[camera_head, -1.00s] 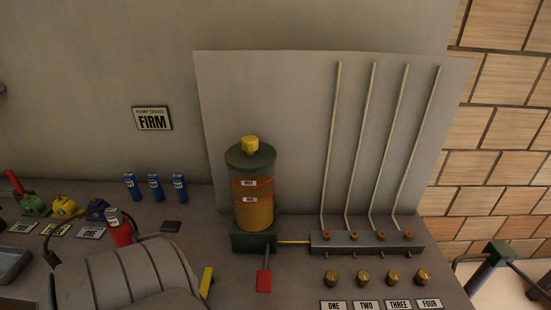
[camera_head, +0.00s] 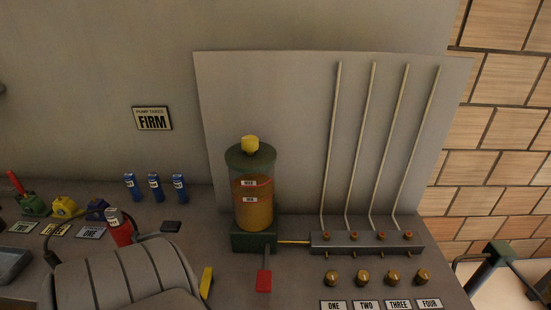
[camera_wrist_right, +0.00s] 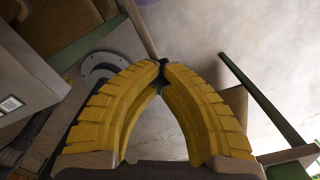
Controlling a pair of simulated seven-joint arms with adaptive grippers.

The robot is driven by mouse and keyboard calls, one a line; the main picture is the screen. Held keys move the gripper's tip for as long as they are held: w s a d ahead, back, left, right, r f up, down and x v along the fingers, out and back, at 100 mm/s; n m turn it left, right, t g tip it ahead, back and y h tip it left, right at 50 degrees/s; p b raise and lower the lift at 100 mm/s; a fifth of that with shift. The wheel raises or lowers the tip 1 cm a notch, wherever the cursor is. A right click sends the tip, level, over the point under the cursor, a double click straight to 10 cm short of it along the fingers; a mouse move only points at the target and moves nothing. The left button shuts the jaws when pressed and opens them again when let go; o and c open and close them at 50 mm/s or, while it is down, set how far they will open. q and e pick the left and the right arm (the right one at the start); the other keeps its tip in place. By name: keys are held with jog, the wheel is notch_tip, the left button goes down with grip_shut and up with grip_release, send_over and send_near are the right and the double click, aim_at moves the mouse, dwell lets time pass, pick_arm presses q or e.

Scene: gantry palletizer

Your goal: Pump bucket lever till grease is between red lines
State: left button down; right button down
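A clear cylinder of orange grease (camera_head: 253,213) with a dark green lid and yellow cap stands on a green base in the head view. Two labelled red lines (camera_head: 257,183) mark its wall; the grease surface appears near the upper one, but its exact level is hard to read. A short lever with a red grip (camera_head: 264,281) sticks out in front of the base. In the right wrist view my right gripper (camera_wrist_right: 162,68) has its yellow fingers arched together at the tips, with an empty gap below. A thin rod passes behind the tips; contact is unclear. My left gripper is not identifiable.
A large grey ribbed shape (camera_head: 130,277) covers the lower left, beside a yellow piece (camera_head: 206,283). A red canister (camera_head: 121,232) and blue cartridges (camera_head: 155,188) stand left. A manifold (camera_head: 366,243) with pipes and brass knobs (camera_head: 362,278) stands right. A sign reads FIRM (camera_head: 152,119).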

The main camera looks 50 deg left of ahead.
jog(key=shift+f, duration=2.2)
jog(key=shift+r, duration=5.1)
jog(key=shift+r, duration=0.1)
notch_tip(320, 180, up, 5)
jog(key=shift+f, duration=0.15)
